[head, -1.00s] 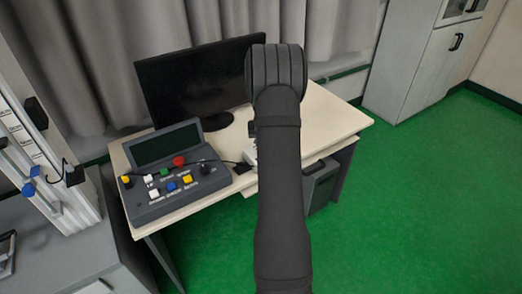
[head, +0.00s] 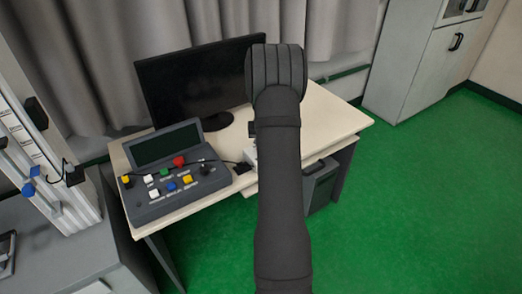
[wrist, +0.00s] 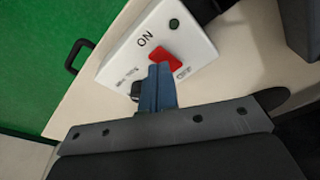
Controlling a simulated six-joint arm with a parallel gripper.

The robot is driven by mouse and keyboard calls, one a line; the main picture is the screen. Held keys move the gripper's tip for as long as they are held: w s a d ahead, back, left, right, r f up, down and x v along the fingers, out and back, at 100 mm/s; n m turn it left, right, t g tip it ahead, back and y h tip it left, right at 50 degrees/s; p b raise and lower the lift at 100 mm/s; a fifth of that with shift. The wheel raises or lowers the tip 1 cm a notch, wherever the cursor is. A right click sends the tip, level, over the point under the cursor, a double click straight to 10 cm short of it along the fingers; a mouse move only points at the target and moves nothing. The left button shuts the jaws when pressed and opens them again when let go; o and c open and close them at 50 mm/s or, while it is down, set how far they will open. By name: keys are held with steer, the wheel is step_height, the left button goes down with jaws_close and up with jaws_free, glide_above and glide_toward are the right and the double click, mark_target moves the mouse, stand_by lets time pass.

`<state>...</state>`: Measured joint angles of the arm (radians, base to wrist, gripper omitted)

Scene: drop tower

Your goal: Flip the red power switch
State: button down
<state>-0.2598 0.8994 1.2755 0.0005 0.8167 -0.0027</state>
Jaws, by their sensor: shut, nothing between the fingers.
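The red power switch (wrist: 170,56) sits on a white box (wrist: 186,22) in the wrist view, with the word ON on one side of it and OFF on the other. My gripper (wrist: 160,72) is shut and empty. Its blue fingertips are at the edge of the red switch on the OFF side and cover part of it. I cannot tell whether they touch it. In the head view only a sliver of the white box (head: 251,157) shows beside my arm, which hides the switch and the fingers.
A grey control console (head: 210,184) with coloured buttons stands on the desk (head: 335,116), left of my arm. A black monitor (head: 185,80) stands behind it. A dark handle (wrist: 77,56) shows near the box in the wrist view. Green floor lies to the right.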

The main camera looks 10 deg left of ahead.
steer(key=shift+f, duration=1)
stand_by(0.9)
steer(key=shift+r, duration=3.55)
steer(key=shift+f, duration=3.45)
steer(key=shift+r, duration=0.1)
